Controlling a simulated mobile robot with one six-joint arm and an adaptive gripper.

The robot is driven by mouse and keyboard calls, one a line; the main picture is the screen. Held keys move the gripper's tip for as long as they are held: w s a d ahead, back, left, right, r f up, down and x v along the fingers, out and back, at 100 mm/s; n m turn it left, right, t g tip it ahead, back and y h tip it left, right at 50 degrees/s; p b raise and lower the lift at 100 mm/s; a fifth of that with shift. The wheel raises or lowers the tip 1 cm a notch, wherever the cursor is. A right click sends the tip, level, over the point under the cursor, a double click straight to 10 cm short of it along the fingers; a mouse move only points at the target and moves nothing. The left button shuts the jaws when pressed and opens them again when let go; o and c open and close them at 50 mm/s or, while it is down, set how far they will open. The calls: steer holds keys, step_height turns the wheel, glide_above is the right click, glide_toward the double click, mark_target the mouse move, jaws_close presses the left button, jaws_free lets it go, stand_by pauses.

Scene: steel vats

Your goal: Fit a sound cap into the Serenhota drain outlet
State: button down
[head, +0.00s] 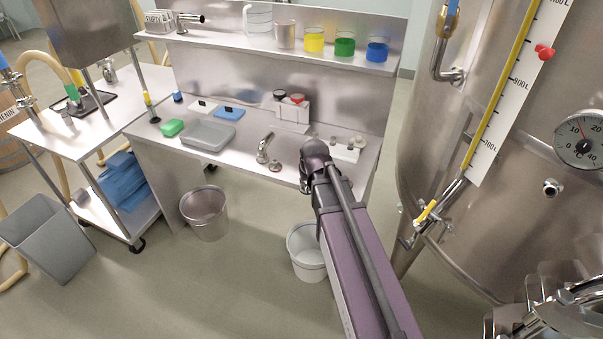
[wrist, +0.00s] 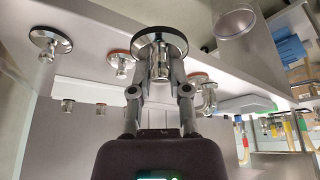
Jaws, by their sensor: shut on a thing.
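In the wrist view my gripper (wrist: 160,72) is shut on the stem of a cap (wrist: 160,42). Whether any is damaged cannot be told.
A large vat (head: 430,130) stands right. Bins (head: 204,211) stand below; floor between is clear.

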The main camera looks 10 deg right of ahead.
mark_target(308, 189)
steer(key=shift+s, duration=0.5)
steer(key=shift+r, duration=0.15)
step_height(308, 189, up, 22)
steer(key=p, duration=2.1)
steer(key=shift+f+p, duration=0.2)
steer(key=shift+p, duration=0.2)
steer(key=shift+s+f, duration=0.1)
steer(key=shift+s, duration=0.05)
